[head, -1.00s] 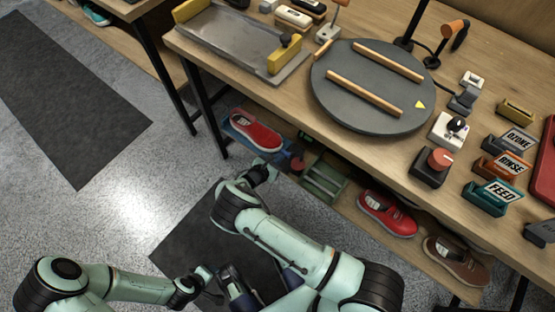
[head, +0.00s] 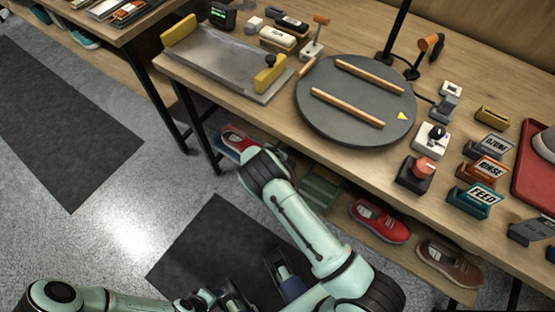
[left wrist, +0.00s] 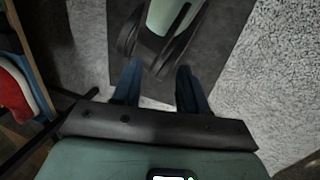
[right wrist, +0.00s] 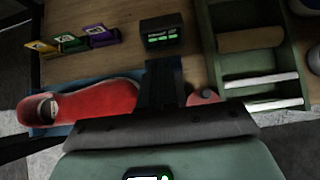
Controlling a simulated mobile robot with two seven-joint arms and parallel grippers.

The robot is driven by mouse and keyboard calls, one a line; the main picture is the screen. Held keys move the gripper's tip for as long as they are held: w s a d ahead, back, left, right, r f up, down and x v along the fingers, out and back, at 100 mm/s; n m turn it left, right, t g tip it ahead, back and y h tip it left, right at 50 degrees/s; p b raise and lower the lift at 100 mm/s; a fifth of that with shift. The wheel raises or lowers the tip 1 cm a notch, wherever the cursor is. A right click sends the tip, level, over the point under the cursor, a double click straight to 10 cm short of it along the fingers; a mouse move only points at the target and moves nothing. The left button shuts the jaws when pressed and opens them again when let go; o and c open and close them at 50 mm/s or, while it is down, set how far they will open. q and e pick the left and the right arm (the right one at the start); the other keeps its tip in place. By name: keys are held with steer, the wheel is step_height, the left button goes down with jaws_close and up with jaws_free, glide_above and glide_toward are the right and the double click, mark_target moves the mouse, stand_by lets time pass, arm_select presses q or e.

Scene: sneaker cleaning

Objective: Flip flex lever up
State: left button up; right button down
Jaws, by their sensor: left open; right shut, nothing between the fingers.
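A red sneaker (head: 234,140) lies on a blue base (right wrist: 115,78) on the shelf under the table. In the right wrist view the sneaker (right wrist: 95,101) points toward my right gripper (right wrist: 165,75). The gripper's dark fingers are shut and empty, beside the sneaker's end. A pinkish-red round knob (right wrist: 203,97) shows just right of the fingers, partly hidden; I cannot tell if it belongs to the flex lever or if the fingers touch it. In the head view my arm hides the knob. My left gripper (left wrist: 156,72) is open and empty above the dark floor mat.
A green rack (right wrist: 250,65) stands right of the knob. A small display box (right wrist: 162,33) and several coloured holders stand behind the fingers. Another red sneaker (head: 379,220) and a brown one (head: 450,262) lie along the shelf. The tabletop (head: 240,114) is above.

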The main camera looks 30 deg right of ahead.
arm_select(q)
steer(key=shift+t+y, duration=0.3)
steer(key=shift+t, duration=0.2)
steer(key=w, duration=0.1)
steer(key=w+a+f+b, duration=0.1)
steer(key=w+f, duration=0.1)
steer(key=shift+a+f+b, duration=0.2)
steer(key=shift+a+b, duration=0.1)
steer(key=shift+b, duration=0.1)
arm_select(e)
steer(key=d, duration=0.1)
steer(key=w+d, duration=0.1)
steer(key=d, duration=0.1)
steer(key=shift+w+d, duration=0.25)
steer(key=shift+d, duration=0.1)
steer(key=shift+d, duration=0.1)
steer(key=shift+r, duration=0.15)
steer(key=shift+a+r, duration=0.25)
steer(key=shift+a, duration=0.05)
arm_select(q)
steer(key=s+d+r+g+p, duration=0.1)
steer(key=s+d+r+p, duration=0.1)
steer(key=s+r+p, duration=0.1)
steer(key=shift+s+d+r+g+h, duration=0.25)
steer(key=shift+s+r+g+h, duration=0.25)
steer(key=shift+s, duration=0.6)
arm_select(e)
steer(key=v, duration=1.2)
steer(key=shift+s+a, duration=0.25)
steer(key=shift+a, duration=0.1)
